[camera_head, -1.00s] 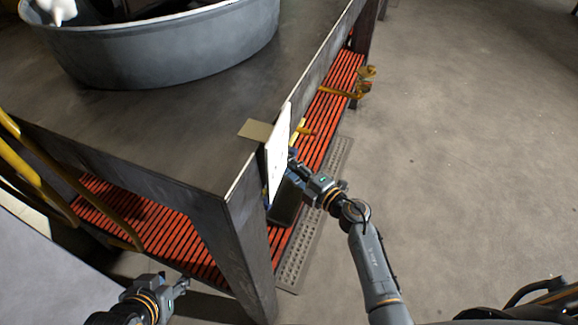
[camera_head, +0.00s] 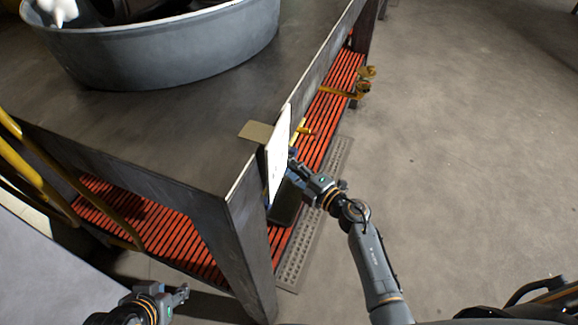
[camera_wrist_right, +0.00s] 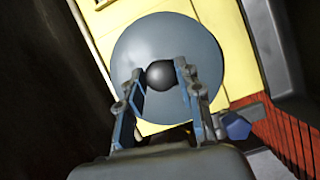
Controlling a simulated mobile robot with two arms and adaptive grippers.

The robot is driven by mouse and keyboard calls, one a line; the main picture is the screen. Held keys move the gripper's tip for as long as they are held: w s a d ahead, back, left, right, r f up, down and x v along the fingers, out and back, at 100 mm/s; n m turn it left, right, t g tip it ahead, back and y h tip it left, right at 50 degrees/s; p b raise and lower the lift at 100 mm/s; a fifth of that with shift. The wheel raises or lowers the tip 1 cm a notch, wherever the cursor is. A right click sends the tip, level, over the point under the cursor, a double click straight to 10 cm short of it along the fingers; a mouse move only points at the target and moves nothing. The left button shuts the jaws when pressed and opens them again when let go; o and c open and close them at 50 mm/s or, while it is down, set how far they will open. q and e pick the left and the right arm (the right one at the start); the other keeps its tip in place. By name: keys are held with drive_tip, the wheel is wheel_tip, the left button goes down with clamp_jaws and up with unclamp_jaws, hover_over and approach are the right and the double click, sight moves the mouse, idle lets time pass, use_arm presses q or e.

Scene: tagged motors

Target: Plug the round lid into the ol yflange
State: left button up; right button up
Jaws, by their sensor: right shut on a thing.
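The round lid (camera_wrist_right: 205,38) is a grey-blue disc with a dark ball knob (camera_wrist_right: 160,74) at its middle, seen in the right wrist view. My right gripper (camera_wrist_right: 161,72) has its two fingers shut on the knob. The disc is in front of a yellow panel (camera_wrist_right: 106,24); I cannot tell whether they touch. In the head view my right gripper (camera_head: 292,163) is beside a white board (camera_head: 278,150) at the table corner, and the lid cannot be made out. My left gripper (camera_head: 182,294) is low at the left, apart from the table; its finger opening is unclear. I cannot identify the oily flange.
A dark metal table (camera_head: 180,135) carries a large grey tub (camera_head: 170,55). Below it is a red slatted shelf (camera_head: 150,225). Yellow rails (camera_head: 35,180) stand at the left, and a yellow fitting (camera_head: 355,90) sticks out at the right.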

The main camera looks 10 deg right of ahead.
drive_tip(key=shift+w+a+r, duration=0.1)
drive_tip(key=shift+w+a, duration=0.15)
drive_tip(key=shift+a, duration=0.1)
drive_tip(key=o, duration=1.2)
drive_tip(key=shift+c, duration=0.2)
drive_tip(key=v, duration=1.2)
